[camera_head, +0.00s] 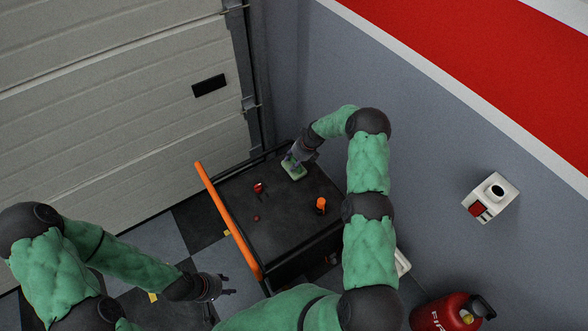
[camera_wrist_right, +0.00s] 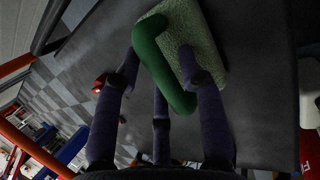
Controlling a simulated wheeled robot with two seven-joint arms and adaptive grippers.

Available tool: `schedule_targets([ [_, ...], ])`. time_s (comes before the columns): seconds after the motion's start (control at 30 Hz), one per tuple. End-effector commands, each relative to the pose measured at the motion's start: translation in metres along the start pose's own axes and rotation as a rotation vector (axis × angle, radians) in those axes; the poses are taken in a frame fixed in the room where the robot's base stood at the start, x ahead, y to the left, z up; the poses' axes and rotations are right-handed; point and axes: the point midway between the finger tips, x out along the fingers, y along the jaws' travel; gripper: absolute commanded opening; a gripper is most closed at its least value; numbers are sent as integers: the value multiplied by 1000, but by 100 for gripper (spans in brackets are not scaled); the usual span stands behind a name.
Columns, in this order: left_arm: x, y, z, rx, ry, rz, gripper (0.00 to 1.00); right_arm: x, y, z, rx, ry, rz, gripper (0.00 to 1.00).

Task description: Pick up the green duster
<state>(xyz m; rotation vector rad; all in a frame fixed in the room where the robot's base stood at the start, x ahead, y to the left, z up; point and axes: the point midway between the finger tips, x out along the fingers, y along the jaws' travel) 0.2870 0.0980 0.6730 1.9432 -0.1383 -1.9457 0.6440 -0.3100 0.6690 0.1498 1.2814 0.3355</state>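The green duster (camera_head: 294,168) lies near the far edge of the black cart top (camera_head: 275,195). In the right wrist view it shows as a pale green pad with a dark green handle (camera_wrist_right: 163,65). My right gripper (camera_head: 297,157) is at the duster. In the right wrist view its fingers (camera_wrist_right: 160,75) are spread on both sides of the handle, one finger over the pad; whether they touch it I cannot tell. My left gripper (camera_head: 222,286) hangs empty left of the cart, beyond the orange handle bar, and its fingers look apart.
A red item (camera_head: 259,188), a small red piece (camera_head: 256,218) and an orange item (camera_head: 321,205) stand on the cart top. An orange bar (camera_head: 228,220) edges its left side. A grey wall and a shutter door (camera_head: 120,100) close off the back. A red fire extinguisher (camera_head: 450,312) stands at lower right.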

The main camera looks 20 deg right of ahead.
Motion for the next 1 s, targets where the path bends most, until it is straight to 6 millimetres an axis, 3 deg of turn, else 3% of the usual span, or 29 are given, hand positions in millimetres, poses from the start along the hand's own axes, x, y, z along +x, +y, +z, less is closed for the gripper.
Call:
schedule_targets([
  [0.23,0,0,0,0,0,0,40,0,0,1,0,-1,-1,37],
  [0.37,0,0,0,0,0,0,40,0,0,0,0,-1,-1,0],
  [0.77,-1,0,0,0,0,0,40,-2,0,1,-1,-1,-1,0],
  [1.0,-7,2,0,0,0,0,40,-20,6,8,-2,-3,-2,0],
])
